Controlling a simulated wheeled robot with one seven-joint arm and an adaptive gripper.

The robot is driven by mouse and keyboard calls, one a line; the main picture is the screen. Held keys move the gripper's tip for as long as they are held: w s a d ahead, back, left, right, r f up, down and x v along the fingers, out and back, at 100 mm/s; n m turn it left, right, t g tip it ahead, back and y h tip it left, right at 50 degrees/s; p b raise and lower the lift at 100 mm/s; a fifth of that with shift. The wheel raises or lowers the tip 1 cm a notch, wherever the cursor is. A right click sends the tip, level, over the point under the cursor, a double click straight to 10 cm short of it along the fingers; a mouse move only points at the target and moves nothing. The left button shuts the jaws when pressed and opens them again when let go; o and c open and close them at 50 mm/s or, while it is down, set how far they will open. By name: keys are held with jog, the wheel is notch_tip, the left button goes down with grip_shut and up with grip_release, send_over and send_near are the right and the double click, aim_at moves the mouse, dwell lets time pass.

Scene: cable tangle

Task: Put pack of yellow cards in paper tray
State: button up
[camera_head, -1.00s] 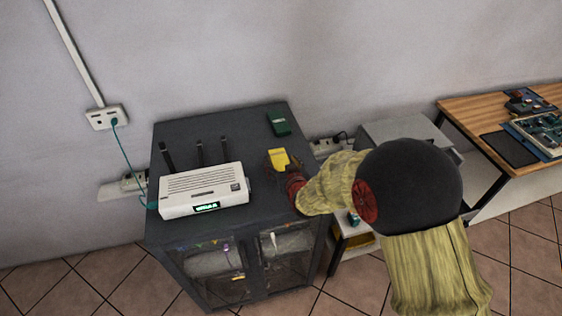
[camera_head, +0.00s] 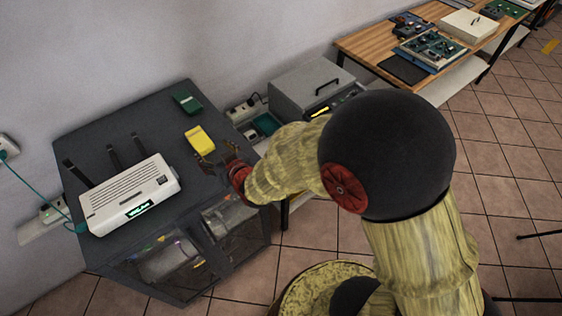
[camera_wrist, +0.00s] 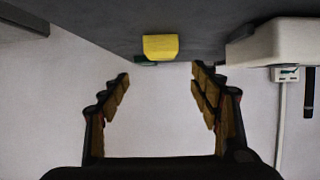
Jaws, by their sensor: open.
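The pack of yellow cards (camera_head: 199,140) lies on the dark cabinet top, near its right edge. My gripper (camera_head: 213,161) is open and empty, low over that edge, just short of the pack. In the wrist view the yellow pack (camera_wrist: 160,47) is ahead of the two spread fingers (camera_wrist: 160,76), roughly centred and not between them. I cannot make out for certain which thing is the paper tray. A grey box with a black handle (camera_head: 303,88) stands right of the cabinet, with something yellow at its front, partly hidden by my arm.
A white router (camera_head: 130,193) with upright antennas stands at the cabinet's left front. A dark green pack (camera_head: 187,102) lies behind the yellow one. A wooden table (camera_head: 375,40) with circuit boards and a white box (camera_head: 470,25) is at the upper right.

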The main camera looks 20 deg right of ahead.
jog(key=s+d+r+m+g+h, duration=0.2)
jog(key=s+d+r+g, duration=0.3)
jog(key=s+d+r, duration=0.8)
jog(key=s+r+h, duration=0.1)
jog(key=s+r, duration=0.1)
jog(key=s, duration=0.1)
jog(key=shift+s+d, duration=0.2)
jog(key=shift+d, duration=0.1)
jog(key=shift+o, duration=0.5)
jog(key=s+d+r+m+g, duration=0.1)
jog(key=s+d+r+g, duration=0.1)
jog(key=s, duration=0.9)
jog(key=shift+s+d+h, duration=0.3)
jog(key=shift+s+d, duration=0.05)
jog(key=shift+d, duration=0.15)
jog(key=shift+r, duration=0.15)
jog(key=shift+w+r+p, duration=0.1)
jog(key=shift+p, duration=0.4)
